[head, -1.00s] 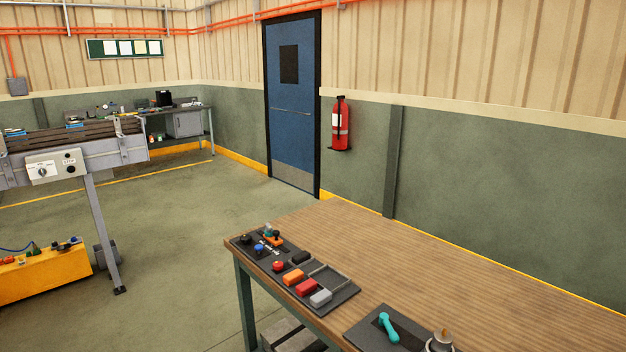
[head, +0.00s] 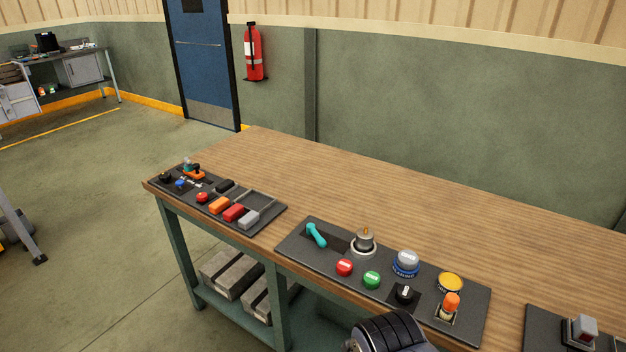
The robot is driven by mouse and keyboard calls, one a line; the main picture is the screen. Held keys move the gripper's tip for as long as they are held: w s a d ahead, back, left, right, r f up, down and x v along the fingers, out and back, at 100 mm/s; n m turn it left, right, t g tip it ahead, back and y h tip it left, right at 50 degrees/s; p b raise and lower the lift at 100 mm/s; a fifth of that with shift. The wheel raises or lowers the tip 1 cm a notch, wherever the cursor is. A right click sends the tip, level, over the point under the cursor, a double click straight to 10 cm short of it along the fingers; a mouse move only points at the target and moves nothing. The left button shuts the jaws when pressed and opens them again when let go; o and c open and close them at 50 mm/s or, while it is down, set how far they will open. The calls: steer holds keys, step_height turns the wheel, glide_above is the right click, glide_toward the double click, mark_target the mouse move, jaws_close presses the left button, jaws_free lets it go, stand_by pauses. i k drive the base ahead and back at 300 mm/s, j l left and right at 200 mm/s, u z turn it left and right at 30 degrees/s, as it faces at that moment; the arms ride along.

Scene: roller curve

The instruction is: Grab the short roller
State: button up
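I cannot make out a short roller in the head view. A wooden workbench (head: 420,215) crosses the view, with dark panels of controls along its front edge. The middle panel (head: 292,243) carries a teal lever (head: 316,235), a red button (head: 344,267), a green button (head: 371,280) and several knobs. The left panel (head: 268,222) holds small orange, red and grey blocks. My gripper's fingers do not show.
Grey blocks (head: 231,271) lie on the bench's lower shelf. A third panel with a square switch (head: 580,329) is at the lower right. A fire extinguisher (head: 254,54) hangs beside the blue door (head: 203,60). Floor on the left (head: 90,180) is mostly clear.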

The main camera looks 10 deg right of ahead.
mark_target(365, 236)
steer(key=i+l+u, duration=0.15)
steer(key=u, duration=0.3)
steer(key=i+l+u, duration=0.2)
steer(key=u, duration=0.25)
